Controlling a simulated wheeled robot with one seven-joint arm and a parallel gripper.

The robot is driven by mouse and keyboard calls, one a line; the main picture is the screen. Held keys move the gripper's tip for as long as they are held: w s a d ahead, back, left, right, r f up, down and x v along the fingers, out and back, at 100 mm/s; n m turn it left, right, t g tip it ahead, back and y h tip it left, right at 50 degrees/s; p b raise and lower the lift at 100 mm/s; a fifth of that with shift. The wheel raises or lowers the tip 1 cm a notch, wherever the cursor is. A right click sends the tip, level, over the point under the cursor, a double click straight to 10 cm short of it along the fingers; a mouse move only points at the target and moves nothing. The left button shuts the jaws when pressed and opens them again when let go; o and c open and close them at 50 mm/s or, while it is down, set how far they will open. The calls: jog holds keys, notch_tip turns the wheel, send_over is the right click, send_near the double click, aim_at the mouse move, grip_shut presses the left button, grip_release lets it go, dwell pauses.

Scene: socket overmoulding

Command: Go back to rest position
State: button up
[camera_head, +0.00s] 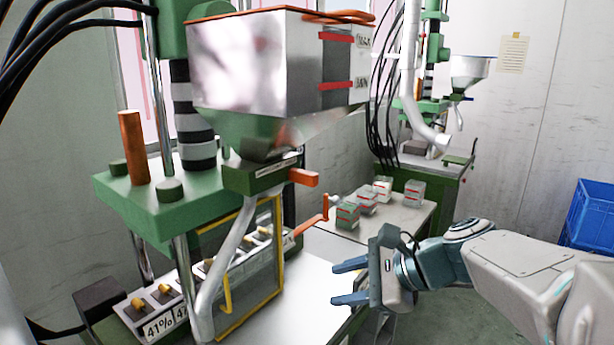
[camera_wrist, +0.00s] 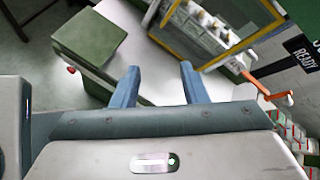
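My gripper (camera_head: 350,283) is in front of the green moulding machine (camera_head: 165,205), over the edge of its white work table (camera_head: 300,290). Its two blue fingers point left and stand apart with nothing between them. The wrist view also shows the open, empty fingers (camera_wrist: 158,85) above the white surface and a green block (camera_wrist: 90,45). My arm reaches in from the right of the head view.
A yellow-framed guard (camera_head: 240,275) and an orange lever (camera_head: 312,224) stand left of my gripper. Small boxes (camera_head: 366,201) sit on a table behind. A second machine (camera_head: 425,165) stands at the back. A blue crate (camera_head: 592,215) is at the right. Grey floor is open around my arm.

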jog(key=s+d+f+n+g+h, duration=0.1)
jog(key=s+d+f+n+h, duration=0.3)
jog(key=n, duration=0.4)
jog(key=s+d+f+n+g+h, duration=0.1)
jog(key=s+d+f+n+h, duration=0.2)
jog(key=s+f+n+h, duration=0.3)
jog(key=shift+s+d+f+n, duration=0.35)
jog(key=shift+s+f+n, duration=0.45)
jog(key=shift+f+n, duration=0.45)
jog(key=shift+r, duration=0.1)
